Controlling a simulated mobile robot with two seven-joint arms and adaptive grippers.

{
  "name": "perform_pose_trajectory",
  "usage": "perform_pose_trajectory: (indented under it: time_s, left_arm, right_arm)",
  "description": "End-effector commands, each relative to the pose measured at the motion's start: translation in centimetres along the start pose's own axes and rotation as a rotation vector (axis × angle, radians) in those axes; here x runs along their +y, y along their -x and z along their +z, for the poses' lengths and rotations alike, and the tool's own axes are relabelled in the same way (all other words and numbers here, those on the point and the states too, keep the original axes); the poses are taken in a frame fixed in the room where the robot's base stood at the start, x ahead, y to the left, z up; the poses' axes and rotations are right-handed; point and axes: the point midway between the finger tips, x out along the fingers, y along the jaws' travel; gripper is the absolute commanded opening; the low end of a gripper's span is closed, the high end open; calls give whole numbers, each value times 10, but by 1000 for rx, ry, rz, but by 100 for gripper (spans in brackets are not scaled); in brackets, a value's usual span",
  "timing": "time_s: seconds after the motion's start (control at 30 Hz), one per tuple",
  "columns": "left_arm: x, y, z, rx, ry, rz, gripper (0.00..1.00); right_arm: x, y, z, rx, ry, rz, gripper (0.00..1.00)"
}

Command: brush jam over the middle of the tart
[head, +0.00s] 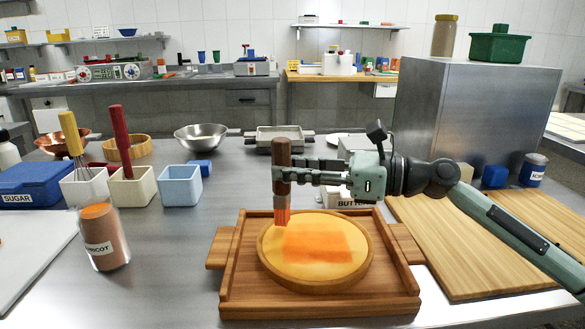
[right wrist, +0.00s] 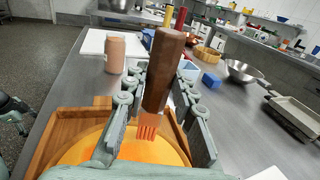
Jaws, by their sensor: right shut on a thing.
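The tart (head: 338,262) is round with a pale yellow top and a brown rim, and sits on a wooden tray (head: 395,303). An orange jam patch covers its middle. My right gripper (head: 283,172) is shut on the brown handle of a pastry brush (head: 282,155). The brush hangs upright, its orange-red bristles at the tart's upper left part; I cannot tell if they touch. In the right wrist view the brush (right wrist: 164,70) is between the fingers, bristles over the tart (right wrist: 80,152). The jam jar (head: 104,237), labelled apricot, stands open at the left.
White, cream and light blue boxes (head: 181,186) stand at the back left, two holding a whisk and a red-handled tool. A steel bowl (head: 202,137) is behind. Wooden boards (head: 470,240) lie right of the tray. The metal table between jar and tray is clear.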

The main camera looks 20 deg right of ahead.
Motion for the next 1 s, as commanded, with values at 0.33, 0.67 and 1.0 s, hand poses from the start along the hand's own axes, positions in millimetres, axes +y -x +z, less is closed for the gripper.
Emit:
perform_pose_trajectory:
  time_s: [0.33, 0.67, 1.0]
  left_arm:
    - [0, -2, 1, -1, -1, 0, 83]
    - [1, -3, 1, -1, -1, 0, 83]
    - [0, 1, 0, 2, -1, -1, 83]
  right_arm:
    - [0, 0, -4, -1, 0, 0, 0]
    - [0, 0, -11, -1, 0, 0, 0]
    - [0, -1, -15, 0, 0, 0, 0]
